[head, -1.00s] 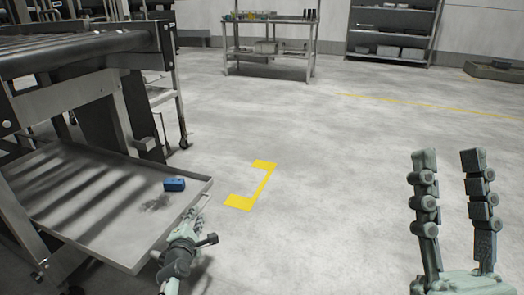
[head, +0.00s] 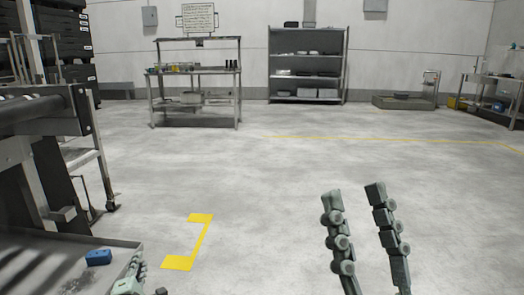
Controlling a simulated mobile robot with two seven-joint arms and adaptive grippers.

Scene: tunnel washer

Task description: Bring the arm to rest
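My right gripper (head: 353,193) stands upright at the lower right, fingers pointing up and clearly apart. Nothing shows between them, and bare floor lies behind. My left gripper (head: 138,279) shows only in part at the bottom edge, left of centre. It is beside the right end of a grey tray (head: 126,244), and its opening is not clear. A small blue block (head: 98,257) lies in the tray, apart from the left gripper. Most of both arms is out of view.
A roller conveyor frame (head: 60,124) stands on the left. A workbench (head: 195,72) and a shelf rack (head: 308,62) stand along the back, with another bench (head: 497,82) at far right. The floor between has yellow marking (head: 206,238) and is otherwise clear.

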